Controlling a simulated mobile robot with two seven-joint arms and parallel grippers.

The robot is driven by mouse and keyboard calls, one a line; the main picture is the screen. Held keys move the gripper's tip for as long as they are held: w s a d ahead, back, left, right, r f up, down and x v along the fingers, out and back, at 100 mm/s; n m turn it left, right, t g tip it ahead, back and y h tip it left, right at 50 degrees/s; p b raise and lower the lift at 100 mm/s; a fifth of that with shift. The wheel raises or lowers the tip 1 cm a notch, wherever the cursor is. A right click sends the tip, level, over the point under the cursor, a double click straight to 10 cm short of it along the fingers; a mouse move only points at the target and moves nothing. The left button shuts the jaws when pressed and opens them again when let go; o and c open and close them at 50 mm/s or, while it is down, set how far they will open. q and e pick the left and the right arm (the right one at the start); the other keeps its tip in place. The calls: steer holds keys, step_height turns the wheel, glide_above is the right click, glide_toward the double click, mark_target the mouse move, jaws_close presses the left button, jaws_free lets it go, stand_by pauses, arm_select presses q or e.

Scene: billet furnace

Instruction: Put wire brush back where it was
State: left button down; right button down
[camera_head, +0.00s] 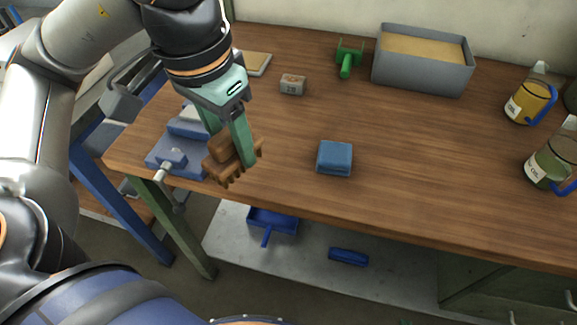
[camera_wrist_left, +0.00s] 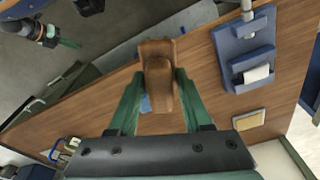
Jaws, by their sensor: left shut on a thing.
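A brown wire brush (camera_head: 222,158) is held by my left gripper (camera_head: 230,145) above the left end of the wooden workbench (camera_head: 270,120). In the left wrist view the brush (camera_wrist_left: 158,75) sits between the two green fingers of the gripper (camera_wrist_left: 155,90). Its bristle side points down toward the bench in the head view. A blue vise (camera_head: 180,155) stands just behind and left of the brush at the bench's corner, partly hidden by the gripper. My right gripper does not show in the head view; in the left wrist view a green gripper part (camera_wrist_left: 68,43) shows at upper left, its jaws unclear.
A folded blue cloth (camera_head: 335,157) lies right of the brush. A small grey block (camera_head: 293,85), a green tool (camera_head: 347,60) and a grey sand-filled box (camera_head: 422,75) stand farther back. Two oil jugs (camera_head: 531,100) are at right.

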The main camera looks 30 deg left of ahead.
arm_select(q)
steer(key=shift+s+d, duration=0.15)
steer(key=shift+f, duration=0.2)
steer(key=w+a+f, duration=0.1)
steer(key=w+f, duration=0.2)
steer(key=w, duration=0.1)
steer(key=w+a+f, duration=0.1)
steer(key=w+f, duration=0.1)
steer(key=w, duration=0.2)
steer(key=w+a+f, duration=0.1)
steer(key=w+f, duration=0.2)
steer(key=w, duration=0.1)
steer(key=shift+w+a+f+b, duration=0.15)
steer(key=shift+w+f+b, duration=0.15)
steer(key=shift+b, duration=0.1)
steer(key=shift+w+f, duration=0.2)
steer(key=shift+f, duration=0.1)
steer(key=shift+w+a+f, duration=0.1)
steer(key=shift+f, duration=0.8)
steer(key=shift+w+a+f, duration=0.1)
steer(key=shift+f, duration=0.8)
